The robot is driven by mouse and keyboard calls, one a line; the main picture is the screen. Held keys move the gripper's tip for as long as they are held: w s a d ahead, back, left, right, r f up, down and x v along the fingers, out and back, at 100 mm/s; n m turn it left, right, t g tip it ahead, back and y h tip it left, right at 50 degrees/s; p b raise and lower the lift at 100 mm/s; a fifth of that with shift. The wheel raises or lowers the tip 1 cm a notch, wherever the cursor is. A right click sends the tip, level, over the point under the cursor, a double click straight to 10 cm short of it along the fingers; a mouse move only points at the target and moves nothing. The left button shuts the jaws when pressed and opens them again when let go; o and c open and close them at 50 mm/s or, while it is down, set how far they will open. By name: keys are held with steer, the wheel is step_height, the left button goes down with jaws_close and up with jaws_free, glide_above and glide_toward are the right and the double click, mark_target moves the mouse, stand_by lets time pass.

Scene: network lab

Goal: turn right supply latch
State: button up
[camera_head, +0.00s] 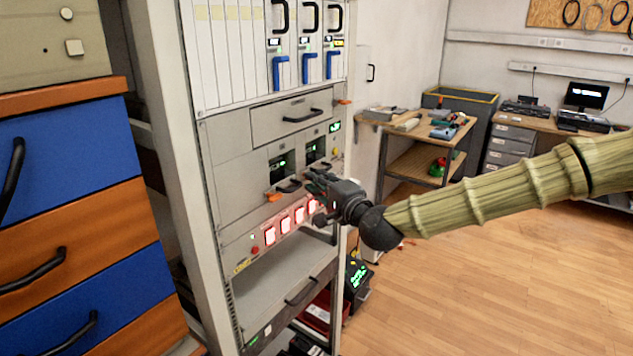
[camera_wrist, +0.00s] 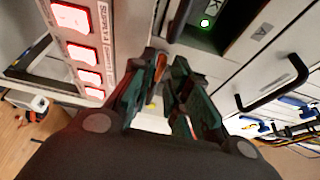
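My gripper (camera_head: 315,183) is at the front of the grey rack, at the right side of the power supply row. In the wrist view its two dark green fingers (camera_wrist: 168,75) stand apart with a narrow gap. A small orange piece (camera_wrist: 159,66), which looks like the right supply latch, shows beside the left finger's tip. I cannot tell whether the finger touches it. In the head view my gripper hides this latch. The left supply's orange latch (camera_head: 273,196) is in plain sight, left of my gripper.
Below the supplies is a strip of lit red-white switches (camera_head: 284,225), also close at left in the wrist view (camera_wrist: 72,18). A drawer with a black handle (camera_head: 302,115) is above. A blue and orange cabinet (camera_head: 68,160) stands left. The wooden floor (camera_head: 480,265) at right is clear.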

steer(key=v, duration=1)
steer(key=shift+s, duration=0.3)
steer(key=shift+d, duration=0.15)
steer(key=s+f+n+g+h, duration=0.1)
steer(key=s+f+n+g, duration=0.3)
steer(key=f, duration=0.8)
steer(key=s+f+m+g+h, duration=0.1)
steer(key=s+f, duration=0.5)
steer(key=f, duration=0.5)
steer(key=s+f+n+g+h, duration=0.2)
steer(key=s+f+g, duration=0.15)
steer(key=f, duration=0.85)
steer(key=s+d+f+n+g+h, duration=0.2)
steer(key=s+d+f, duration=0.3)
steer(key=s, duration=0.4)
steer(key=s+d+f+n+g+h, duration=0.1)
steer(key=s+d+f+n+g, duration=0.1)
steer(key=s+d+f, duration=0.4)
steer(key=s+d+f+n+g+h, duration=0.2)
steer(key=s+d+f, duration=0.3)
steer(key=s+f, duration=0.3)
steer(key=s, duration=0.4)
steer(key=shift+s+d+f+g+h, duration=0.15)
steer(key=shift+s+d+g+h, duration=0.05)
steer(key=shift+s+g+h, duration=0.15)
